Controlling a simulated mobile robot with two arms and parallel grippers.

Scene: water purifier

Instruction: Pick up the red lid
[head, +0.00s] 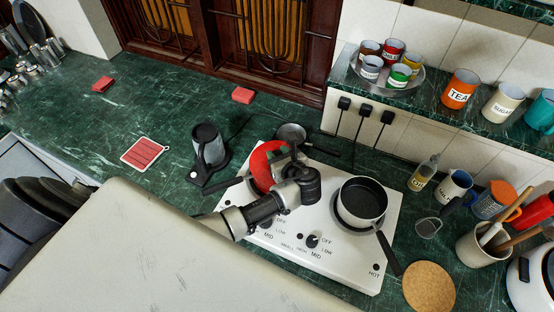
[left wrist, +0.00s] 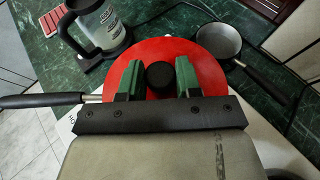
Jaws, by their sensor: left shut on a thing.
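The red lid (head: 262,165) is at the back left of the white hot plate in the head view, partly covered by my left arm. In the left wrist view the round red lid (left wrist: 208,76) fills the middle, with a black knob (left wrist: 160,77) at its centre. My left gripper (left wrist: 160,80) has its two green fingers on either side of the knob and is shut on it. It also shows in the head view (head: 283,163). A dark handle sticks out to the left from under the lid. Whether the lid is lifted I cannot tell. My right gripper is not in view.
The white hot plate (head: 355,268) carries a cream pot (head: 362,202) at right. A kettle (head: 208,145) stands left of the lid, and a small pan (head: 291,135) lies behind it. A cork mat (head: 429,287) is at front right. The left counter is mostly clear.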

